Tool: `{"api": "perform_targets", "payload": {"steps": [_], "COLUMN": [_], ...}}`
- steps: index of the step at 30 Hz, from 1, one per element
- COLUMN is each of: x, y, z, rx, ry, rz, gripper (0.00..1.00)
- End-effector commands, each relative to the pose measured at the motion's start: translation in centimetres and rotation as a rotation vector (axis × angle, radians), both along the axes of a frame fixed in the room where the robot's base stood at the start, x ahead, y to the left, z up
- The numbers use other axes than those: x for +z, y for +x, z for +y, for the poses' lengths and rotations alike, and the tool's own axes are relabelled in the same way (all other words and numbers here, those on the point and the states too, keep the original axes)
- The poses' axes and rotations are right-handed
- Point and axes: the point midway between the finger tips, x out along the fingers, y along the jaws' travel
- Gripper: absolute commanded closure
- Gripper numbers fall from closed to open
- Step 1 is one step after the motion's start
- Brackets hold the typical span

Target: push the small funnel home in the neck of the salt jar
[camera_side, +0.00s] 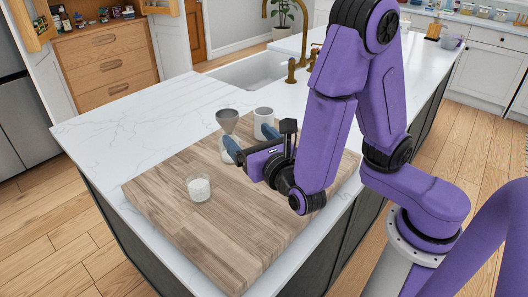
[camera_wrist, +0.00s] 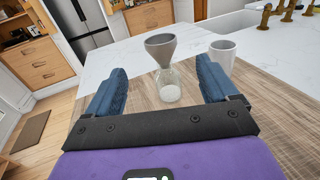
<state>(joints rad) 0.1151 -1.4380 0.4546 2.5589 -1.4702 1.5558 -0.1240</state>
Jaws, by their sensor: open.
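The small grey funnel (camera_side: 227,120) sits on top of the clear salt jar (camera_side: 225,150) on the wooden board. In the wrist view the funnel (camera_wrist: 160,47) stands mouth up over the neck of the jar (camera_wrist: 169,91), which has white salt in its bottom. It looks slightly tilted; how deep its stem sits in the neck is unclear. My gripper (camera_side: 250,140) is open and empty. In the wrist view the jar and funnel show between and beyond the blue fingers of my gripper (camera_wrist: 160,80). A finger hides part of the jar in the side view.
A white mug (camera_side: 263,121) stands just right of the jar. A low glass with white contents (camera_side: 199,189) stands nearer the front left on the board (camera_side: 235,235). The sink (camera_side: 250,70) and brass tap lie behind. The board's front is clear.

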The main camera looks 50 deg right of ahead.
Motion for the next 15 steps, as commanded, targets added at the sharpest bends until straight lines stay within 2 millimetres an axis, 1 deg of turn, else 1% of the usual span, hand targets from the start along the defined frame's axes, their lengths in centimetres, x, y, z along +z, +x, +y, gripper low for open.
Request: {"api": "perform_targets", "payload": {"steps": [3, 7, 12, 15], "x": [0.1, 0.1, 0.2, 0.2], "y": [-2.0, -3.8, -5.1, -5.5], "z": [0.9, 1.5, 1.9, 2.0], "rx": [0.007, 0.005, 0.003, 0.000], "ry": [0.001, 0.000, 0.000, 0.000], "rz": [0.001, 0.000, 0.000, 0.000], "gripper": [0.14, 0.14, 0.14, 0.14]}}
